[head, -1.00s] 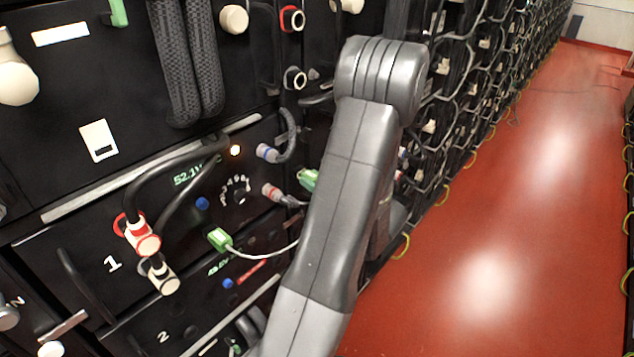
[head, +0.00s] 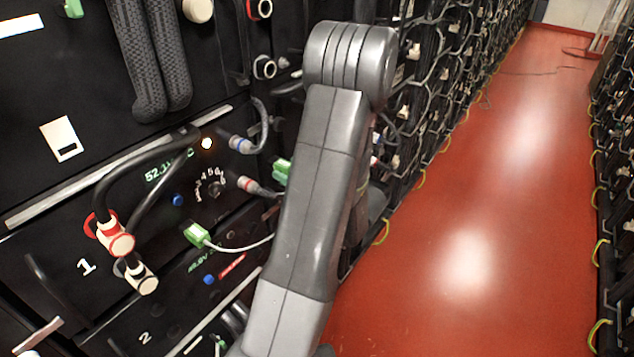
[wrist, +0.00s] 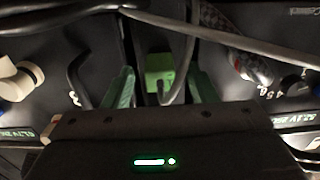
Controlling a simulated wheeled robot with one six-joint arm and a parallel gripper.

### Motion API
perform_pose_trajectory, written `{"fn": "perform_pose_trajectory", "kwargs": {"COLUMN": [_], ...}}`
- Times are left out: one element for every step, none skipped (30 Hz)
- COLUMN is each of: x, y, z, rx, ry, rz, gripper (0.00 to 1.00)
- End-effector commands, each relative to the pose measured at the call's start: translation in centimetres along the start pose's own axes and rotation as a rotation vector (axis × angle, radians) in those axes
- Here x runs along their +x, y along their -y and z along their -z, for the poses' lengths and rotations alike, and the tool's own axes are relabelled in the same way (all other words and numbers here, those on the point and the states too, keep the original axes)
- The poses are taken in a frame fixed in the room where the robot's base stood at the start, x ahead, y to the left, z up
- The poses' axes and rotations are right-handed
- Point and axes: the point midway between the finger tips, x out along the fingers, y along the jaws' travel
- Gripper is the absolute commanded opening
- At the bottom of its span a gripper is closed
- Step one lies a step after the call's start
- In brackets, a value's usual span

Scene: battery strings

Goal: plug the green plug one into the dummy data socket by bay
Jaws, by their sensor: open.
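A green plug (wrist: 160,70) with a grey cable shows in the wrist view, between the two fingers of my gripper (wrist: 161,82). The fingers are open, with a gap on each side of the plug. In the head view my arm hides the gripper. A green connector (head: 282,170) shows there, partly behind my arm; it may be the same plug. Another green plug (head: 197,234) with a white cable sits on the panel below the bay 1 display. I cannot make out which opening is the dummy data socket.
A red-and-white connector (head: 116,240) and a black-and-white one (head: 142,278) with black cables stick out of bay 1. A dial (head: 214,187) and grey round connectors (head: 240,145) are near my arm. In the wrist view a grey cable (wrist: 215,38) crosses above. Red floor (head: 470,240) is clear at right.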

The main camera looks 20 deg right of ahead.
Motion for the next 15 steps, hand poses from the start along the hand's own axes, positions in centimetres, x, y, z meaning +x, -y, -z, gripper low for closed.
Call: {"fn": "perform_pose_trajectory", "kwargs": {"x": [-0.8, -1.2, -1.9, -2.3, -2.9, -3.5, -4.0, -4.4, -5.1, -5.5, -6.0, -6.7, -7.1, -7.6, -8.2], "y": [-0.1, -0.1, -0.1, -0.1, -0.1, -0.1, -0.1, -0.1, -0.1, -0.1, -0.1, -0.1, -0.1, -0.1, -0.1], "z": [-0.1, -0.1, -0.2, -0.2, -0.2, -0.2, -0.2, -0.2, -0.2, -0.2, -0.2, -0.2, -0.2, -0.1, -0.1], "rx": [0.000, 0.000, 0.000, -0.001, -0.001, -0.001, 0.000, 0.000, 0.000, 0.000, 0.000, 0.000, 0.000, -0.001, -0.001], "ry": [-0.001, 0.000, 0.000, 0.000, 0.000, 0.000, 0.000, 0.000, 0.000, 0.000, 0.000, 0.001, 0.000, 0.000, -0.001], "rz": [-0.005, -0.005, -0.006, -0.006, -0.007, -0.006, -0.007, -0.006, -0.006, -0.006, -0.007, -0.006, -0.006, -0.006, -0.006], "gripper": [0.52, 0.52, 0.52, 0.52, 0.52, 0.52, 0.52, 0.52, 0.52, 0.52, 0.52, 0.52, 0.52, 0.52, 0.52]}}
